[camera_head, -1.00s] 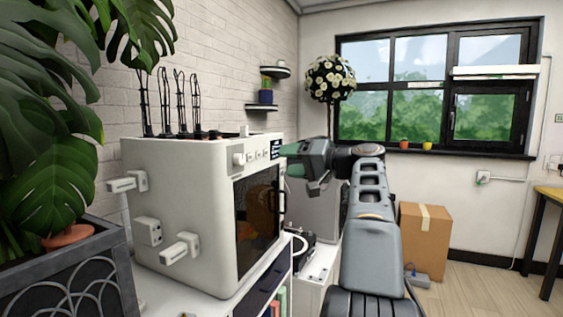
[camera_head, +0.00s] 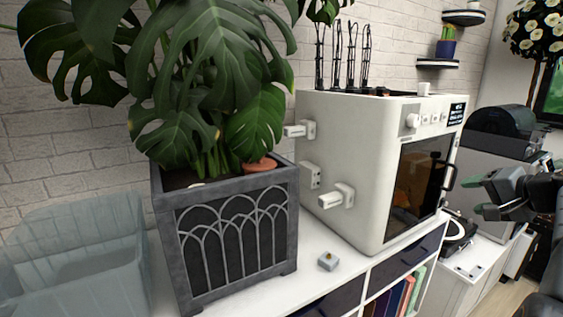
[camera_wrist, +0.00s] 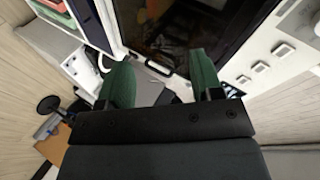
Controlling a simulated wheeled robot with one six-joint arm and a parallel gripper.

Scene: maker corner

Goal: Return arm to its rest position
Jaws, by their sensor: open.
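My gripper (camera_head: 477,196) is at the right edge of the head view, in front of and to the right of the white oven-like machine. In the wrist view its two green fingers (camera_wrist: 160,83) are spread apart with nothing held between them. The dark glass door of the machine (camera_wrist: 180,35) lies beyond the fingers. Part of my arm is cut off at the right edge of the head view.
The white machine (camera_head: 345,150) stands on a white shelf unit (camera_head: 262,304) with books below.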

